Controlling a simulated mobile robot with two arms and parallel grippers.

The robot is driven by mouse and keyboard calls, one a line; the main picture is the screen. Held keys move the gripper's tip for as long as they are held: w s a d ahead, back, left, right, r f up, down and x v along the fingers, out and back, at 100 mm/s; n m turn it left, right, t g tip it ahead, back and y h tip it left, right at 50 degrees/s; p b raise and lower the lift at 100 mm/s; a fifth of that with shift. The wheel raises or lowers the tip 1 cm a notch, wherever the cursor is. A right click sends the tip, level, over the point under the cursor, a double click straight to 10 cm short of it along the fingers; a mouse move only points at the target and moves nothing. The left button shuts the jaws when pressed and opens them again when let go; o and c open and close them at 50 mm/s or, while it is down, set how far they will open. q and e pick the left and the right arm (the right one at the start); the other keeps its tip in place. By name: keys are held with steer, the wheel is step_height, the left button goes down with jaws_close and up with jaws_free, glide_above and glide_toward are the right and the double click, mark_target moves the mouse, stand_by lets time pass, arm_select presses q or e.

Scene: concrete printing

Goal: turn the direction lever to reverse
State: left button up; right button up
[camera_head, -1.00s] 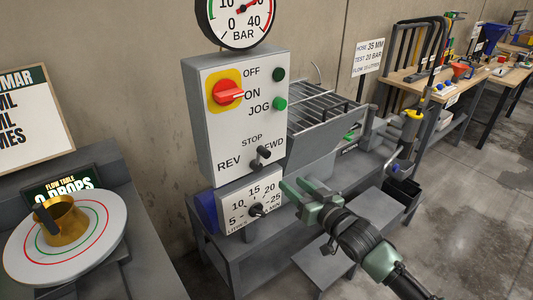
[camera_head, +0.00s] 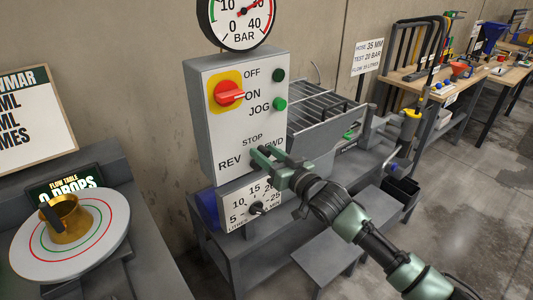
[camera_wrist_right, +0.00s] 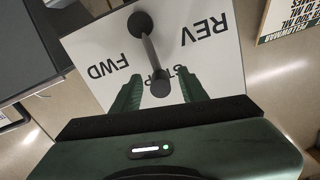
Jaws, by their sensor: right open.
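The direction lever (camera_wrist_right: 150,52) is a black bar with a rounded end, on the white front of the control box (camera_head: 207,130). In the right wrist view its lower end lies by the STOP label, between the labels FWD (camera_wrist_right: 109,66) and REV (camera_wrist_right: 205,29). My right gripper (camera_head: 266,157) is at the box front, and its open green fingers (camera_wrist_right: 158,92) stand on either side of the lever's lower end. I cannot tell whether they touch it. In the head view the gripper hides most of the lever and part of FWD. My left gripper is not in view.
A red rotary switch (camera_head: 229,93) and green buttons (camera_head: 279,104) sit above on the box. A flow dial (camera_head: 256,208) is just below my right gripper. A grey hopper with a grate (camera_head: 325,105) stands to the right. A flow table (camera_head: 98,246) is at the left.

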jaws_close()
stand_by(1.4)
